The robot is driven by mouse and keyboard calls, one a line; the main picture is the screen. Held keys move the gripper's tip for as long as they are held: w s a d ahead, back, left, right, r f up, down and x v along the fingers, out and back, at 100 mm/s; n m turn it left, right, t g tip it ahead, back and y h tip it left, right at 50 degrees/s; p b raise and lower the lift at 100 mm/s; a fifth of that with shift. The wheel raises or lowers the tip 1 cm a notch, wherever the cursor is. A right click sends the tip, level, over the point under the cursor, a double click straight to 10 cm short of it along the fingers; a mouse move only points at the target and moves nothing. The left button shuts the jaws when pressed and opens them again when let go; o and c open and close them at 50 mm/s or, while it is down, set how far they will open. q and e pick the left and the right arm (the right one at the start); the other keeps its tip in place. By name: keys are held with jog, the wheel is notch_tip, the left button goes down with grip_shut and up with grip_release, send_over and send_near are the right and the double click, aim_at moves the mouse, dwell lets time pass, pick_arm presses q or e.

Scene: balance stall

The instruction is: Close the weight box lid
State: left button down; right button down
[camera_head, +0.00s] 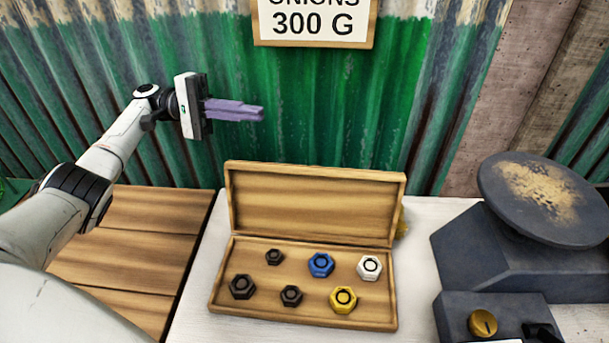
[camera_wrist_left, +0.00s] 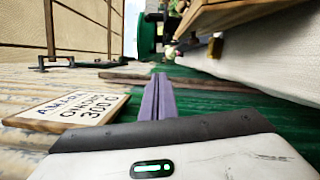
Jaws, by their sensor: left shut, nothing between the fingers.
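The wooden weight box (camera_head: 384,316) stands on the white counter with its lid (camera_head: 312,207) raised upright along the back edge. Several hexagonal weights sit inside: a blue one (camera_head: 320,265), a white one (camera_head: 369,268), a yellow one (camera_head: 343,299) and dark ones (camera_head: 241,287). My left gripper (camera_head: 262,114) is shut and empty, with purple fingers pointing right. In the head view it appears above and to the left of the lid, apart from it. Its fingers also show in the left wrist view (camera_wrist_left: 158,98). My right gripper is not in view.
A dark scale (camera_head: 500,265) with a round pan (camera_head: 540,195) stands right of the box. A wooden slatted surface (camera_head: 120,245) lies to the left. A sign (camera_head: 313,22) hangs on the green corrugated wall (camera_head: 330,100) behind. Something yellowish shows partly behind the lid's right edge.

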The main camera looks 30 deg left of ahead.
pick_arm(q)
notch_tip(320, 180, down, 9)
jog(key=b, duration=0.7)
jog(key=d+r+p, duration=0.1)
jog(key=d+p, duration=0.1)
jog(key=d, duration=0.9)
jog(key=shift+s+d+r+p, duration=0.25)
jog(key=shift+s+r+p, duration=0.05)
jog(key=shift+d, duration=0.1)
